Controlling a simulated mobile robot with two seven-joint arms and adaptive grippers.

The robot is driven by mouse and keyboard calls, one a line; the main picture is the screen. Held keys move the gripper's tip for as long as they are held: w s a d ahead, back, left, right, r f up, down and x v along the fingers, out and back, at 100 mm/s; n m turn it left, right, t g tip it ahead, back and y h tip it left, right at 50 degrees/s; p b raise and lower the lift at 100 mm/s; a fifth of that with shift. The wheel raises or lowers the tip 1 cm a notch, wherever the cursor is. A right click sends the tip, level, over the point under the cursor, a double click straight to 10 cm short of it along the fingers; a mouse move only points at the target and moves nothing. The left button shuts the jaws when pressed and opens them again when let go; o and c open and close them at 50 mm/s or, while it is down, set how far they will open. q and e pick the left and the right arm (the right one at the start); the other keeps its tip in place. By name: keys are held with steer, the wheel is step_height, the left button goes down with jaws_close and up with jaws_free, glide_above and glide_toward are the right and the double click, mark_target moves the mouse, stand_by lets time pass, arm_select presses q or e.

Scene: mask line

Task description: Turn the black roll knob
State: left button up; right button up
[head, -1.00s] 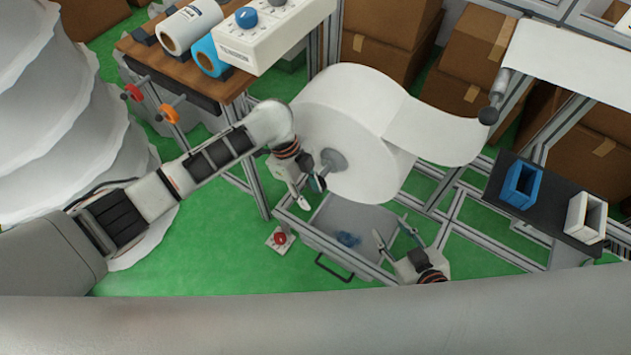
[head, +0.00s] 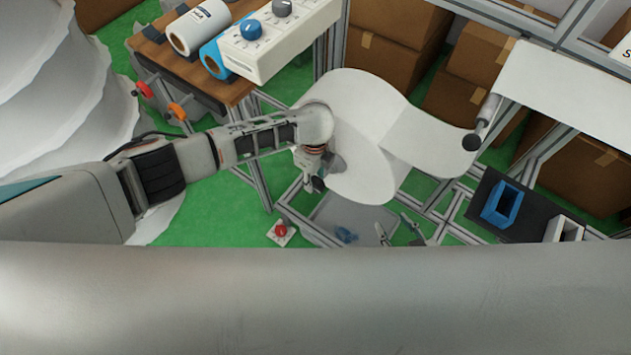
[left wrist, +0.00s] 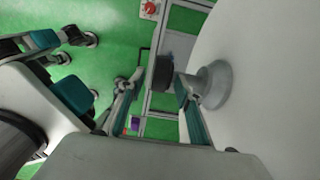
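The black roll knob (left wrist: 163,72) shows in the left wrist view, at the end of a grey hub (left wrist: 214,85) on the big white roll (left wrist: 270,60). My left gripper (left wrist: 160,84) is open, with one finger on each side of the knob. I cannot tell whether either finger touches it. In the head view the left gripper (head: 308,176) is at the left face of the white roll (head: 365,120), and my arm hides most of the hub and knob. My right gripper (head: 399,232) is open and empty below the roll, its base hidden by the grey foreground.
A red button box (head: 281,232) is on the green floor. A white control box with blue and grey knobs (head: 282,37) stands upper left beside small rolls. A metal frame surrounds the roll. A black shelf at right holds a blue holder (head: 502,205) and a white holder (head: 563,230).

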arm_select(q)
step_height(320, 180, down, 2)
steer(key=shift+f+b, duration=0.15)
steer(key=shift+b, duration=0.15)
steer(key=shift+f, duration=0.3)
